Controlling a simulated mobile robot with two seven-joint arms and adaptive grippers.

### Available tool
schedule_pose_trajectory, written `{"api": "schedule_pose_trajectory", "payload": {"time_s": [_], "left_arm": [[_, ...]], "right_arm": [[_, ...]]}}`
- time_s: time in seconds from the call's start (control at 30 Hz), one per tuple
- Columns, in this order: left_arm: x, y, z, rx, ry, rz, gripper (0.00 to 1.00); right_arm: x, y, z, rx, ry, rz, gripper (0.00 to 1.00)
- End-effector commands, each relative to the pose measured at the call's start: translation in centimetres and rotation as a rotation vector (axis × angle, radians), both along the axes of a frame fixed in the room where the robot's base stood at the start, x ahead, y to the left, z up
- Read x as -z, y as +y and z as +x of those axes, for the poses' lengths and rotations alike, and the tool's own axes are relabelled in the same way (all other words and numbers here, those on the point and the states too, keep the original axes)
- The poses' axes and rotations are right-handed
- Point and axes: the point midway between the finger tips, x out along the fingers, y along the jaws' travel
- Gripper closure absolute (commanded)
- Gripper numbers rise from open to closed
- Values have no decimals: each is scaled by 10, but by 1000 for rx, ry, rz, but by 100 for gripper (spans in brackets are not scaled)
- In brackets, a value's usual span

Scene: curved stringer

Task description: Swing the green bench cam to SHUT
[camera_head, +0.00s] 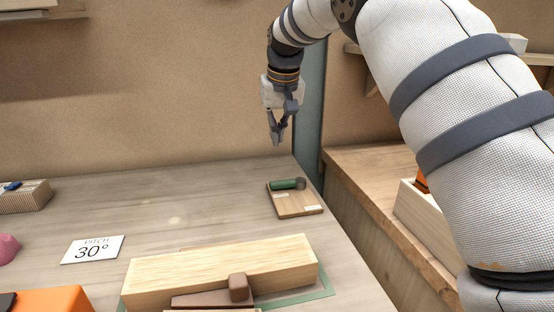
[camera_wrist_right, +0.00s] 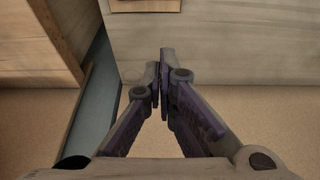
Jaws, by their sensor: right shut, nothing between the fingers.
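The green bench cam (camera_head: 286,184) lies on a small wooden board (camera_head: 297,205) near the back right of the bench. Its green handle points left, and a dark round pivot (camera_head: 300,183) sits at its right end. Pale labels are on the board, too small to read. My right gripper (camera_head: 276,141) hangs above and behind the board, fingers down, apart from the cam. In the right wrist view its fingertips (camera_wrist_right: 160,75) are together and hold nothing. A strip of the board's edge (camera_wrist_right: 145,5) shows at the top of that view. My left gripper is not in view.
A long wooden block (camera_head: 220,265) with a brown piece (camera_head: 238,287) lies in front on a green mat (camera_head: 318,291). A lower wooden surface with a box (camera_head: 430,222) is at right. The bench between card and board is clear.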

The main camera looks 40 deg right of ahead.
Motion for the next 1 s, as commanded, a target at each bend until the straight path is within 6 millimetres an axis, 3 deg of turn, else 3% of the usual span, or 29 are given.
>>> {"api": "schedule_pose_trajectory", "payload": {"time_s": [0.43,0.57,0.93,1.0], "left_arm": [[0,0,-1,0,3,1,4],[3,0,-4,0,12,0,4],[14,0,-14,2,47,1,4],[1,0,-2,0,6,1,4]], "right_arm": [[3,0,1,0,1,0,100],[23,-3,6,0,5,0,100],[101,-16,29,0,6,0,100],[86,-8,16,-1,-7,2,100]]}}
